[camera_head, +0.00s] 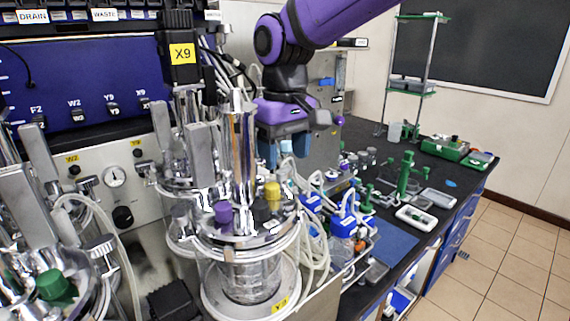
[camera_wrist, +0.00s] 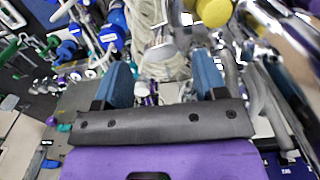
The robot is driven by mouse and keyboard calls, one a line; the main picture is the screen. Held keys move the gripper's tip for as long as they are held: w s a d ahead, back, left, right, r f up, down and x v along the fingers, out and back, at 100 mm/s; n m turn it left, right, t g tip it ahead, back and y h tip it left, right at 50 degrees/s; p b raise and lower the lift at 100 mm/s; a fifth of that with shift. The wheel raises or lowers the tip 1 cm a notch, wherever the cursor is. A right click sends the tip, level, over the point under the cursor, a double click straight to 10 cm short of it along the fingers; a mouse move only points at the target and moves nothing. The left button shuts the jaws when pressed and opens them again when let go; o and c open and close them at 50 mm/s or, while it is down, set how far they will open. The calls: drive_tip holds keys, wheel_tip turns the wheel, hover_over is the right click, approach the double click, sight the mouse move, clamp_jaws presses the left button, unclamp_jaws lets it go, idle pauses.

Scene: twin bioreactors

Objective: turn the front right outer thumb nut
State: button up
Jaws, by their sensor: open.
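The nearer right-hand bioreactor vessel (camera_head: 250,275) has a steel head plate (camera_head: 225,240) with a purple cap (camera_head: 223,213), a black cap (camera_head: 261,211) and a yellow cap (camera_head: 272,190). Small shiny fittings crowd the plate's rim; I cannot single out the front right outer thumb nut among them. My gripper (camera_head: 278,156) points down behind and above the plate's right side, apart from it. In the wrist view my gripper (camera_wrist: 162,80) has its two blue fingers spread, with nothing between them but blurred tubing behind. A yellow cap (camera_wrist: 214,12) shows at the top there.
Pale tubing (camera_head: 312,225) and blue-topped parts (camera_head: 343,225) crowd the right of the vessel. A second reactor with a green cap (camera_head: 56,287) stands at left. The black bench (camera_head: 445,185) holds green stands. A tall steel post (camera_head: 238,150) rises close left of my gripper.

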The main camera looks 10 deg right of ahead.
sight(285, 173)
drive_tip(key=shift+f, duration=1.35)
drive_tip(key=c, duration=0.9)
